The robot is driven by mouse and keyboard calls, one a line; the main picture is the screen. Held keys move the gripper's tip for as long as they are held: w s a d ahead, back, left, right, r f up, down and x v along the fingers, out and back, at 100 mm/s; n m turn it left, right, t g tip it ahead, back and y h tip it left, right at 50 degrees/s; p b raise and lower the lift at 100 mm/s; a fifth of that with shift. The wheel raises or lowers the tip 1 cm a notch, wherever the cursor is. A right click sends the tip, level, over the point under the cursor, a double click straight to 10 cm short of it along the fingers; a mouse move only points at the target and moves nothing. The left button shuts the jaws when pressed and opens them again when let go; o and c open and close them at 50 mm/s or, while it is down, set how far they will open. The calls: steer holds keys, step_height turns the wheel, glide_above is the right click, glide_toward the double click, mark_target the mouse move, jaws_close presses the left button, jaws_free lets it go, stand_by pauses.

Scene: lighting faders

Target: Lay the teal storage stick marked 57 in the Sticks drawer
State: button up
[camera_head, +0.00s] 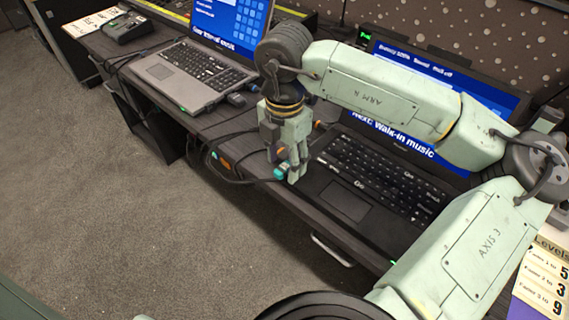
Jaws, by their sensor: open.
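A small teal piece (281,173), which looks like the teal storage stick, shows right at the fingertips of my gripper (289,172), near the desk's front edge to the left of the black laptop. Its marking is too small to read. My gripper points down and is open, with its fingers close around or beside the teal piece; I cannot tell which. A pale handle (332,251) sits on the desk front below the black laptop. No Sticks label is readable there, and no drawer interior shows.
The black laptop (345,200) lies open right of my gripper. A grey laptop (185,75) stands to the left. Cables run along the desk between them. Small orange items (222,163) lie nearby. A Levels sheet (543,283) is at the right. The carpet (120,220) before the desk is clear.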

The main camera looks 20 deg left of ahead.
mark_target(284, 166)
steer(key=shift+f, duration=0.25)
steer(key=shift+c, duration=0.4)
steer(key=c, duration=0.9)
steer(key=shift+r, duration=0.15)
steer(key=shift+r+b, duration=0.35)
steer(key=shift+r, duration=0.2)
step_height(284, 166, up, 2)
steer(key=shift+s+r+b, duration=0.1)
steer(key=shift+b, duration=0.35)
steer(key=s+d+b, duration=0.1)
steer(key=s, duration=0.4)
steer(key=s+d+r+b, duration=0.1)
steer(key=s, duration=0.4)
steer(key=s+d+b, duration=0.1)
steer(key=s+d, duration=0.1)
steer(key=s, duration=0.3)
steer(key=shift+s+r, duration=0.15)
steer(key=shift+r, duration=0.1)
